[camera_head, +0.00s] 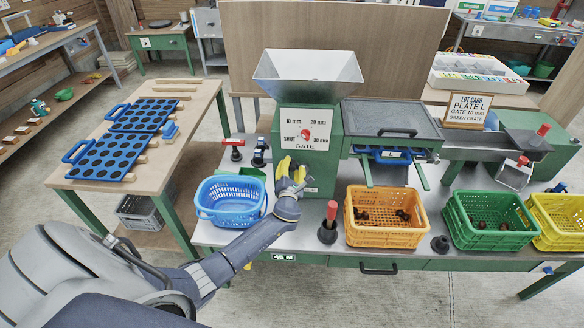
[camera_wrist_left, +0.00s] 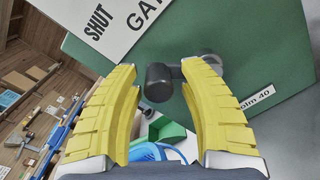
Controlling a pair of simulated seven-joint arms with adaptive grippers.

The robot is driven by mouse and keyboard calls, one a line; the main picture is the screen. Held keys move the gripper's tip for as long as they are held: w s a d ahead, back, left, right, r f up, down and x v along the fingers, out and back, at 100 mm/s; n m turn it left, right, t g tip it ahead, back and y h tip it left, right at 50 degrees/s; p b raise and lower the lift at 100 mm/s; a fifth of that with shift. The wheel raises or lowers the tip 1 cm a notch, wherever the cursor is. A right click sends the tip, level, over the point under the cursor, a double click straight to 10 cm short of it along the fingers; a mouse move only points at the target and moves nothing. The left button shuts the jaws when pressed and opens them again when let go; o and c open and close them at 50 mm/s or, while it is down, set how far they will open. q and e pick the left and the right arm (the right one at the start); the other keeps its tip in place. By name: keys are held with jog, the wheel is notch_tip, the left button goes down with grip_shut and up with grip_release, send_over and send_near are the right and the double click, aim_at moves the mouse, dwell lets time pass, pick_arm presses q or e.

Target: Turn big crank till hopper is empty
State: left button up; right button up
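The silver hopper (camera_head: 308,72) sits on the green machine (camera_head: 325,178); I see no chestnuts in it, but its bottom is hard to make out. A gate dial (camera_head: 306,134) with a red knob is on the machine's front. In the left wrist view, a crank-like part with a dark cylindrical grip (camera_wrist_left: 159,82) and a grey arm (camera_wrist_left: 203,70) stands at the green face. My left gripper (camera_head: 290,172), with yellow fingers, is open at the machine's lower left. Its fingertips (camera_wrist_left: 160,76) lie on either side of the grip, with gaps visible. My right gripper is out of view.
A blue basket (camera_head: 230,215) stands left of my left gripper. An orange crate (camera_head: 385,236) and a green crate (camera_head: 490,240) hold some chestnuts; a yellow crate (camera_head: 560,232) is farther right. A red-handled tool (camera_head: 331,212) stands close to the orange crate.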

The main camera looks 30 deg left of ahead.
pick_arm(q)
jog(key=shift+o, duration=0.5)
jog(key=v, duration=1.2)
